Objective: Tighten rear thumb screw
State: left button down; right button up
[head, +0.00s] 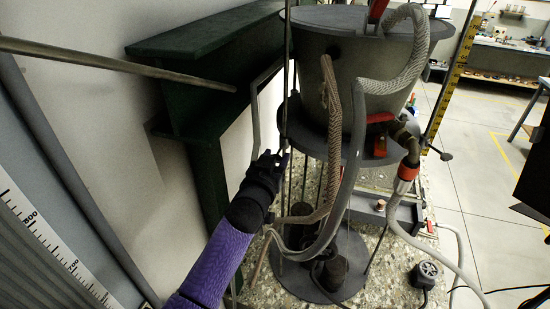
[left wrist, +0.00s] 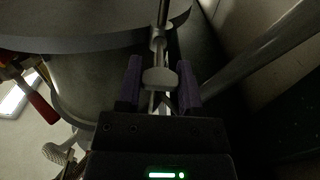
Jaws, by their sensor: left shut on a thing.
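The seepage tank (head: 345,60) is a grey cylinder between round plates, held by upright rods. A thin rod (head: 288,60) runs up its left side. In the head view the screw is too small and covered to make out. My right gripper is not in view.
A dark green steel beam (head: 190,60) stands close behind and left of the tank. Braided hoses (head: 400,75) hang around the tank's front and right. A clear hose with a red collar (head: 407,171) runs down at the right. Open floor lies farther right.

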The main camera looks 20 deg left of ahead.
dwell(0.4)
pick_arm(q)
jog(key=shift+c, duration=1.2)
grip_release()
jog(key=s, duration=1)
jog(key=shift+a+b, duration=0.15)
jog(key=shift+b, duration=0.2)
